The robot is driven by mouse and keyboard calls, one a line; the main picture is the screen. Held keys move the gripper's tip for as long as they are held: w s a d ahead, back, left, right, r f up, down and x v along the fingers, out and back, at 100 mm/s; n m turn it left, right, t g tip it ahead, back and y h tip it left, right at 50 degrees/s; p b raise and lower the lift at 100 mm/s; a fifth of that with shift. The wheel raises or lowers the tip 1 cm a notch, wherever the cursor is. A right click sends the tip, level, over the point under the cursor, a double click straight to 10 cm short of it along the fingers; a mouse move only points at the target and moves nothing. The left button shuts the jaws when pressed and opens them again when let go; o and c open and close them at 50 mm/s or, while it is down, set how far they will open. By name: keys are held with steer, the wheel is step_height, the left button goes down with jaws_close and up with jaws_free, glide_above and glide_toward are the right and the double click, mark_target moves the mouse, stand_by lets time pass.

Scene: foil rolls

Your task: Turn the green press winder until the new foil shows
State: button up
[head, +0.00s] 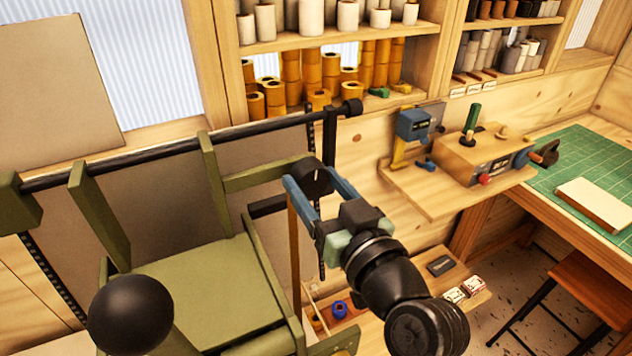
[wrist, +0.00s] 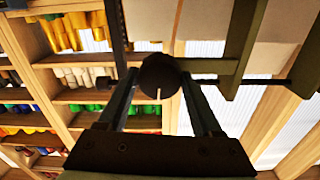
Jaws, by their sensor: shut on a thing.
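The green press (head: 205,285) stands at the left and centre of the head view. Its winder ends in a round black knob (head: 317,181) with a short pale line on its face. My gripper (head: 309,186) is shut on this knob, one blue finger on each side. In the wrist view the knob (wrist: 160,76) sits between the fingertips, its pale line pointing down the picture. A narrow brown strip (head: 294,255) hangs upright below the gripper; I cannot tell whether it is foil. No surface is clearly recognisable as new foil.
A black ball handle (head: 131,313) stands at the front left. A dark bar (head: 170,148) runs across above the press. Shelves of rolls (head: 330,72) are behind. A wooden shelf with a small machine (head: 480,155) and a green cutting mat (head: 580,160) lie to the right.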

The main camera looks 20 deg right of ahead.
steer(key=m+p, duration=0.1)
steer(key=m, duration=0.4)
steer(key=shift+p, duration=0.3)
steer(key=m+p, duration=0.2)
steer(key=m, duration=0.2)
steer(key=shift+r+m, duration=0.1)
steer(key=shift+m, duration=0.2)
steer(key=m+p, duration=0.2)
steer(key=m, duration=0.2)
steer(key=shift+m+p, duration=0.3)
steer(key=m+p, duration=0.2)
steer(key=m, duration=0.2)
steer(key=shift+m+p, duration=0.3)
steer(key=o, duration=1.4)
